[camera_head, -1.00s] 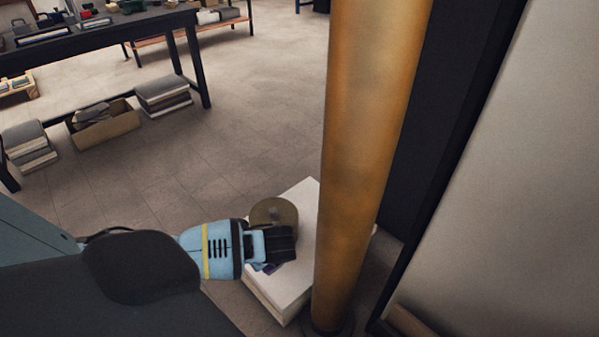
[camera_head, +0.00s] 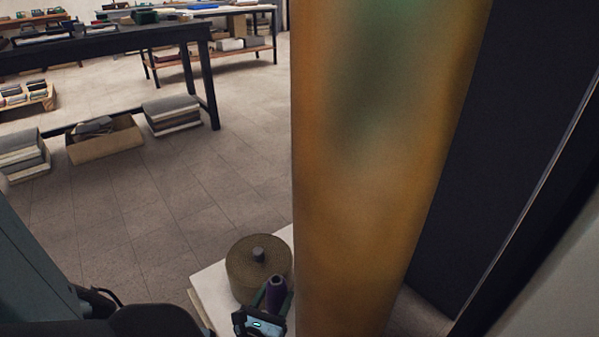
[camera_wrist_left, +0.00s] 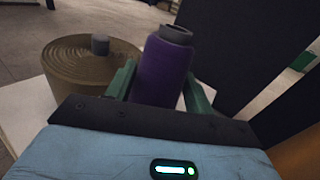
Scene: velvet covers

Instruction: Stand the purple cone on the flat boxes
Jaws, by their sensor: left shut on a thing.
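The purple cone (camera_head: 277,285), dark at its top end, is upright in my left gripper (camera_head: 272,300). In the left wrist view the purple cone (camera_wrist_left: 163,72) sits between the green fingers of the gripper (camera_wrist_left: 160,92), which are shut on it. The white flat boxes (camera_head: 212,288) lie below and around it, partly hidden by the gripper and the column. Their pale top (camera_wrist_left: 22,118) also shows in the left wrist view. I cannot tell whether the cone's hidden base touches them. My right gripper is out of view.
A round brown coil with a grey knob (camera_head: 250,275) sits on the boxes, close left of the cone. A thick golden column (camera_head: 370,200) stands close on the right, with a dark panel (camera_head: 510,150) behind it. Open floor (camera_head: 190,215) lies left, before a dark table (camera_head: 120,36).

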